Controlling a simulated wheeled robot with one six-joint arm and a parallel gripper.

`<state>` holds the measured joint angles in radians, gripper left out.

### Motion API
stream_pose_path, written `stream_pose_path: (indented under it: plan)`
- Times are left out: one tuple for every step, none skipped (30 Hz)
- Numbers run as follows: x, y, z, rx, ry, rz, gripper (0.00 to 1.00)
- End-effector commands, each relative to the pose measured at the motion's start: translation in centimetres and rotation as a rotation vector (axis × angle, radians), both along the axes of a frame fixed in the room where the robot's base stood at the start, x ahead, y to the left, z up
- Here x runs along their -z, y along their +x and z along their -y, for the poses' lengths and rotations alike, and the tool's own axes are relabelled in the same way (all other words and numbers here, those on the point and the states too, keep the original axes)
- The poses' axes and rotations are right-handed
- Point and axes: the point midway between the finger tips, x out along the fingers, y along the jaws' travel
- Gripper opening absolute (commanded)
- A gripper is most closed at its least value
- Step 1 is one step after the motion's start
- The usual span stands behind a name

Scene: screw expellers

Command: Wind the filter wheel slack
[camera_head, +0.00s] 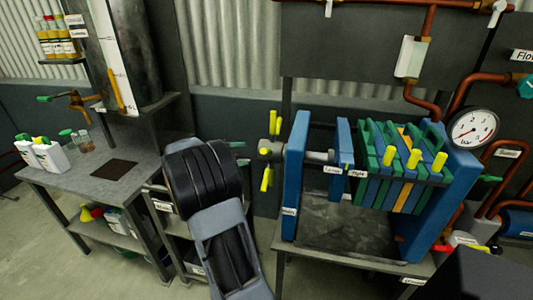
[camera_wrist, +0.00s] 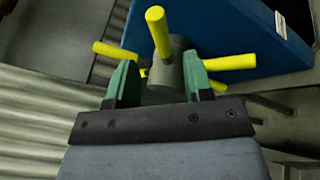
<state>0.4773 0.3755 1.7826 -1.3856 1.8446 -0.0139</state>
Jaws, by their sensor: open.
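The filter wheel (camera_head: 271,151) is a grey hub with yellow spokes at the left end of the blue filter press (camera_head: 296,170). In the wrist view the wheel's hub (camera_wrist: 166,72) is close ahead, with one yellow spoke pointing up and others to the sides. My gripper (camera_wrist: 160,82) is open, its two green fingers apart on either side of the hub's near part. The left finger overlaps a yellow spoke in the picture; I cannot tell whether it touches. In the head view my black and grey arm hides most of the gripper, left of the wheel.
Blue, green and orange filter plates (camera_head: 395,175) stand in the press. A pressure gauge (camera_head: 473,128) and copper pipes are at the right. A bench (camera_head: 62,178) with white bottles (camera_head: 50,155) stands at the left. A corrugated wall is behind.

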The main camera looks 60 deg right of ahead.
Motion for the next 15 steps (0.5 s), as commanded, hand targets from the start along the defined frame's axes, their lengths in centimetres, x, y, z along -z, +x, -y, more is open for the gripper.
stream_pose_path:
  plan:
    - [0.0,-0.8,0.7,0.005,0.0,0.0,0.47]
    - [0.0,-1.3,1.1,0.005,0.0,0.002,0.47]
    - [0.0,-1.8,1.6,0.004,0.0,0.0,0.47]
    - [0.0,-2.2,2.0,0.004,0.0,0.0,0.47]
    - [0.0,-2.5,2.4,0.003,0.001,0.001,0.47]
    - [0.0,-3.0,2.8,0.003,0.001,0.001,0.47]
    - [0.0,-3.3,3.1,0.004,0.0,0.0,0.47]
    - [0.0,-3.6,3.4,0.003,0.001,0.001,0.47]
    - [0.0,-4.0,3.7,0.002,0.001,0.001,0.47]
    - [0.0,-4.3,4.0,0.003,0.001,0.001,0.47]
    - [0.0,-4.5,4.2,0.003,0.001,0.001,0.47]
    - [0.0,-4.8,4.5,0.002,0.002,0.002,0.47]
    - [0.0,-4.9,4.7,0.002,0.002,0.002,0.47]
    - [0.0,-5.1,4.9,0.001,0.001,0.001,0.47]
    - [0.0,-5.3,5.0,0.001,0.001,0.001,0.47]
